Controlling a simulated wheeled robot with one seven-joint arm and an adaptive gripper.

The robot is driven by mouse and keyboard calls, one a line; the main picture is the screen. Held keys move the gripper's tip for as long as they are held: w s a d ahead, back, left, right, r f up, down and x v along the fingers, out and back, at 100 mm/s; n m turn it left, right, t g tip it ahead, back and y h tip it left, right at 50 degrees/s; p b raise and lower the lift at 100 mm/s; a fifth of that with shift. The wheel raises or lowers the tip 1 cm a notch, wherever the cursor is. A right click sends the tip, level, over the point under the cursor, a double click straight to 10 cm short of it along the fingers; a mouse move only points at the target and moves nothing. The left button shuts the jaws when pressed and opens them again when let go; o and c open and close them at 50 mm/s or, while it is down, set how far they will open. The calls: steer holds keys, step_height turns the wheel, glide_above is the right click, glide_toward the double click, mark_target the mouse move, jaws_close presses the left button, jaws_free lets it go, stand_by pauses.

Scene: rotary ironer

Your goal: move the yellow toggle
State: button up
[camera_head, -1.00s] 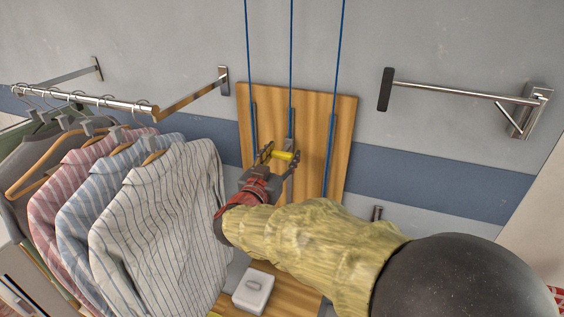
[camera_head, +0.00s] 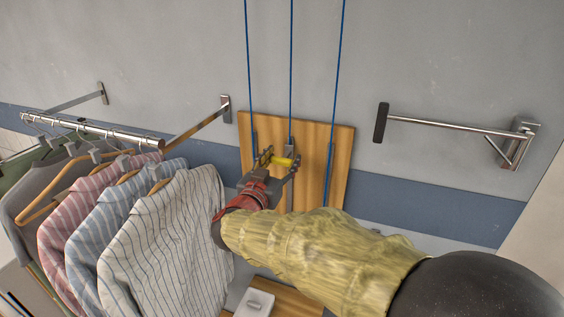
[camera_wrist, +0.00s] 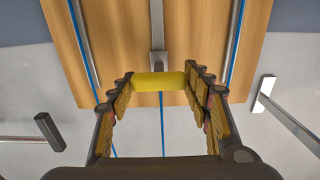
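The yellow toggle (camera_head: 282,162) is a short bar at the foot of a metal bracket on the wooden wall board (camera_head: 318,160). In the wrist view the toggle (camera_wrist: 160,81) lies crosswise between my fingertips (camera_wrist: 160,84). A finger stands at each of its ends, with no clear gap. My gripper (camera_head: 279,163) is spread to about the bar's length and appears shut on it. A blue cord (camera_head: 291,60) runs up from the bracket. The far side of the toggle is hidden.
Striped shirts (camera_head: 165,240) hang from a rail (camera_head: 95,130) at the left. A metal swing arm (camera_head: 450,125) sticks out from the wall at the right. A small grey-white box (camera_head: 255,303) sits on a wooden surface (camera_head: 293,299) below. Bare wall lies between board and swing arm.

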steer(key=o, duration=0.4)
steer(key=shift+f, duration=0.1)
steer(key=v, duration=1.2)
